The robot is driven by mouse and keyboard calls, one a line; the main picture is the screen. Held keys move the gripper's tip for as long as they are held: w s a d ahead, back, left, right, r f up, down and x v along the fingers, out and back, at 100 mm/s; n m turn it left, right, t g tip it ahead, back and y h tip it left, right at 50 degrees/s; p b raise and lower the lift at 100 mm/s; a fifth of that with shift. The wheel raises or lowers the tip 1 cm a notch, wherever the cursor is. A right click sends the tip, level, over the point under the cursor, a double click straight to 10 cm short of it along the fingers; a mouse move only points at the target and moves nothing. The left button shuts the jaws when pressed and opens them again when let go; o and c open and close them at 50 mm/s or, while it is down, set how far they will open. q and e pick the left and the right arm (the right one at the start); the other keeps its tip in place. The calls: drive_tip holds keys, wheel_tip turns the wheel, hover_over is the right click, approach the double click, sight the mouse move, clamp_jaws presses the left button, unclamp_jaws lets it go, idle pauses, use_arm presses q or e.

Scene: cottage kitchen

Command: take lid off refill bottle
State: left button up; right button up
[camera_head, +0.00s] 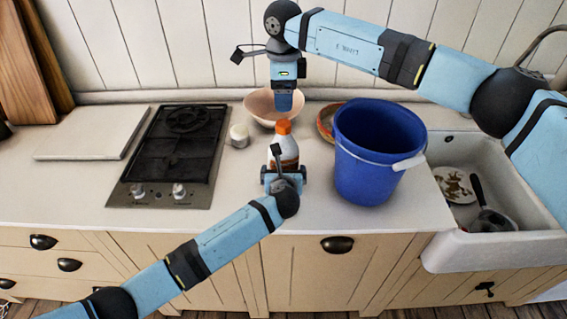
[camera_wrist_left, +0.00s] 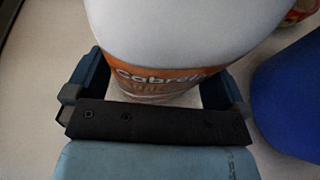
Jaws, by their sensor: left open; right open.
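The refill bottle (camera_head: 284,147) stands upright near the front of the counter. It has a white upper body, a brown-orange label and an orange lid (camera_head: 284,127) on top. My left gripper (camera_head: 284,171) is open, with its fingers on either side of the bottle's lower body. In the left wrist view the bottle (camera_wrist_left: 180,35) fills the space between the fingers, and its label shows. Contact is hard to judge there. My right gripper (camera_head: 286,104) points down above the lid. It is open, with a small gap between it and the lid.
A blue bucket (camera_head: 375,160) stands close to the right of the bottle. A pink bowl (camera_head: 259,106) and a shallow bowl (camera_head: 326,125) are behind it. A small white jar (camera_head: 239,135) and a hob (camera_head: 172,150) are left. The sink (camera_head: 500,242) is right.

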use_arm(q)
drive_tip(key=shift+w+f, duration=0.15)
drive_tip(key=shift+w, duration=0.1)
